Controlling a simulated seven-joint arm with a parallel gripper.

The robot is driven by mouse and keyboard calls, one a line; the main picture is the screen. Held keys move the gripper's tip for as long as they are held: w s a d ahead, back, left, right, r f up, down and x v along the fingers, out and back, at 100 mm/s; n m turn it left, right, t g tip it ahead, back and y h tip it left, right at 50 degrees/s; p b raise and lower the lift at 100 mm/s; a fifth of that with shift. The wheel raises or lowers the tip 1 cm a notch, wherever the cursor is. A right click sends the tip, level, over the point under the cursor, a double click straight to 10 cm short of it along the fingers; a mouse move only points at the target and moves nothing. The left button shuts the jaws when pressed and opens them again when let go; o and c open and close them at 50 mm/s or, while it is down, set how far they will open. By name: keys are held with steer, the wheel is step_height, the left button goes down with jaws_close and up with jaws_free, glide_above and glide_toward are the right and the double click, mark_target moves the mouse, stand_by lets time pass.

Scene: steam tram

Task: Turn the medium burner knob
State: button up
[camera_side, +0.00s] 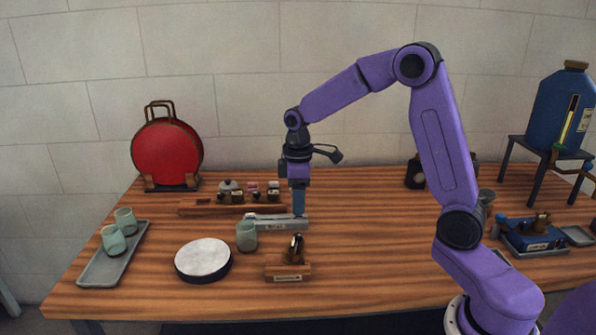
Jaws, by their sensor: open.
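My gripper (299,212) points straight down near the middle of the table, its blue fingers at the right part of a low pale grey block (270,223). It is open, but the gap between the fingers is hard to see from this side, and I cannot tell if they touch the block. No knob can be picked out clearly as the medium burner knob. A small blue unit with brass fittings (536,237) stands at the right of the table, far from my gripper. A small brown stand with a dark metal piece (289,272) sits at the front, below my gripper.
A pale cup (247,236) stands close to the left of my gripper. A wooden rack (230,207) with several small pieces lies behind it. A round white-topped drum (203,260), grey tray (101,269), red disc (166,153) and blue tank (565,112) stand around.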

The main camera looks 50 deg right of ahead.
step_height(320, 180, up, 8)
steer(key=shift+f, duration=0.15)
steer(key=shift+a, duration=0.1)
steer(key=s+a+f+n, duration=0.15)
steer(key=s+a, duration=0.35)
steer(key=s, duration=0.6)
steer(key=s+a+f+n, duration=0.15)
steer(key=s+a, duration=0.25)
steer(key=s, duration=0.7)
steer(key=s+d+f, duration=0.2)
steer(key=s, duration=0.6)
steer(key=shift+s+f+n, duration=0.35)
steer(key=shift+s+n, duration=0.05)
